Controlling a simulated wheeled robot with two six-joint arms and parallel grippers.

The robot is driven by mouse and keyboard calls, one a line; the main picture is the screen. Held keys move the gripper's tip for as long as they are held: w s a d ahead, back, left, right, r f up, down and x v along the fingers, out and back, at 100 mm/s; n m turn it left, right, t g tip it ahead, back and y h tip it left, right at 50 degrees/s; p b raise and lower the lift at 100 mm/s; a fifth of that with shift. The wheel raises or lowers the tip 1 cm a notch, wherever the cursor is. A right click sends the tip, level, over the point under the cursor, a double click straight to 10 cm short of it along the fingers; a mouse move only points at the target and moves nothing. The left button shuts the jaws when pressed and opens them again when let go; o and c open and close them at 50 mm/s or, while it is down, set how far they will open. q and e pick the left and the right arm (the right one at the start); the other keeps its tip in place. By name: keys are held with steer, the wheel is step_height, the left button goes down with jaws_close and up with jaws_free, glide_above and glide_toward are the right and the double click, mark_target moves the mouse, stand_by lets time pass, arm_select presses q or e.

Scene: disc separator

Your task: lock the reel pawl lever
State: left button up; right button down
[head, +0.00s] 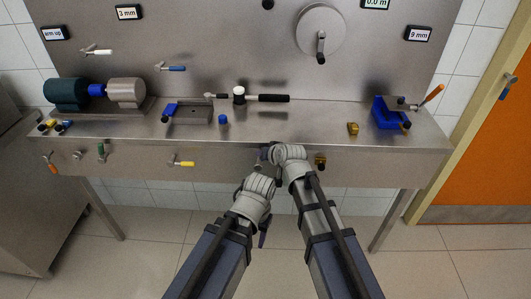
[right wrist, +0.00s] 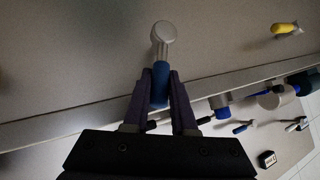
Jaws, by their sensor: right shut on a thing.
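A lever with a round grey hub and a blue handle (right wrist: 160,80) sits on the bench's front panel in the right wrist view. My right gripper (right wrist: 159,92) is shut on the blue handle, one dark finger on each side. In the head view my right gripper (head: 264,157) is at the front panel, below the bench edge, and the arm hides most of the lever. I cannot tell from any label whether this is the reel pawl lever. My left gripper (head: 263,233) is low in front of the bench; its fingers are unclear.
A yellow-handled lever (head: 183,163) is on the front panel to the left. The reel with a crank (head: 320,30) is on the back panel. A hammer (head: 262,97), a blue bin (head: 384,115) and a motor unit (head: 95,92) stand on the bench (head: 290,123).

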steer(key=shift+a, duration=0.1)
steer(key=c, duration=0.7)
jaws_free()
steer(key=shift+c, duration=0.2)
steer(key=p+v, duration=0.5)
steer(key=v, duration=0.3)
steer(key=shift+w+f, duration=0.1)
